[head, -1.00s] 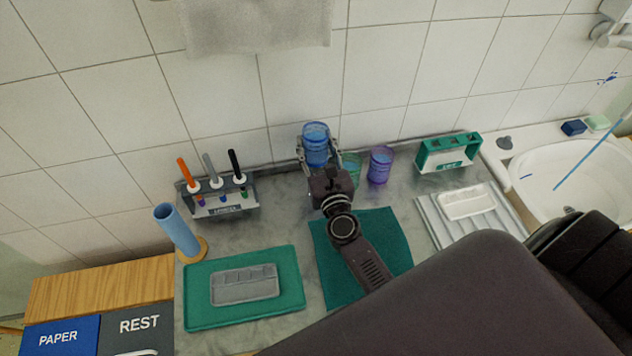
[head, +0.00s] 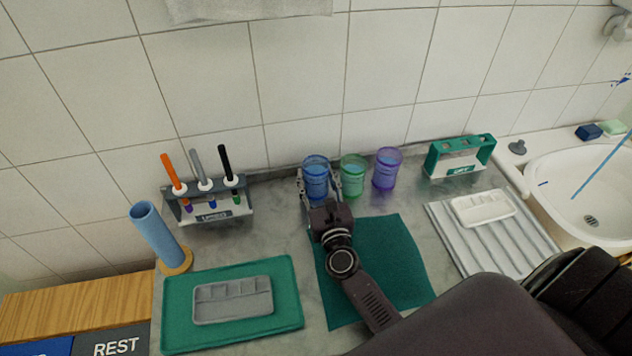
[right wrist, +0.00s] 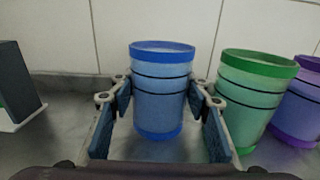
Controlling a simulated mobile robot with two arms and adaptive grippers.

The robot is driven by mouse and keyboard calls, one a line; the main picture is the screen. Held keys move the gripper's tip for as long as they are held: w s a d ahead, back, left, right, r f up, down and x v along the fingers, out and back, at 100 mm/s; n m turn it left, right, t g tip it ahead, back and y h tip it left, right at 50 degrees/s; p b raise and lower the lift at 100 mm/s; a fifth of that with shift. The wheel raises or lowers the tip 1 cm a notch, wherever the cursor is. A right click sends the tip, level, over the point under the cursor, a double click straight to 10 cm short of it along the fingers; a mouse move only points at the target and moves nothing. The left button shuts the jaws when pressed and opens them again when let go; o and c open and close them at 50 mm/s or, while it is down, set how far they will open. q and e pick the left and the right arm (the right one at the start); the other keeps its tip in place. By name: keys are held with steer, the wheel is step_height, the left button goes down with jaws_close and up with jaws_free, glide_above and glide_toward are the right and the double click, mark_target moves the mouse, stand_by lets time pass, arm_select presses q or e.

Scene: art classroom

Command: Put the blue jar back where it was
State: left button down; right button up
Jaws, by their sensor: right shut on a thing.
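The blue jar (head: 316,178) is upright at the back of the grey counter, at the left end of a row with the green jar (head: 353,176) and the purple jar (head: 387,169). My right gripper (head: 320,187) is shut on the blue jar, one finger on each side. In the right wrist view the blue jar (right wrist: 162,92) stands between the fingers, with the green jar (right wrist: 252,95) just right of the right finger. The blue jar's base looks at or very near counter level; I cannot tell if it touches. My left gripper is not in view.
A brush rack (head: 208,214) and a blue tube (head: 158,236) stand at the left. A green tray (head: 285,325) with a grey palette lies in front. A teal cloth (head: 395,262) lies under my arm. A green-and-white holder (head: 460,157) and the sink (head: 585,185) are at the right.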

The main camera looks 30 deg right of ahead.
steer(key=shift+r, duration=0.2)
steer(key=shift+f, duration=0.15)
steer(key=o, duration=0.7)
steer(key=shift+f, duration=0.15)
steer(key=shift+o, duration=0.7)
steer(key=shift+r, duration=0.25)
steer(key=b+v, duration=0.2)
steer(key=v, duration=0.9)
steer(key=shift+s+f+b, duration=0.15)
steer(key=shift+b, duration=0.2)
steer(key=shift+s+a, duration=0.15)
steer(key=shift+s, duration=0.3)
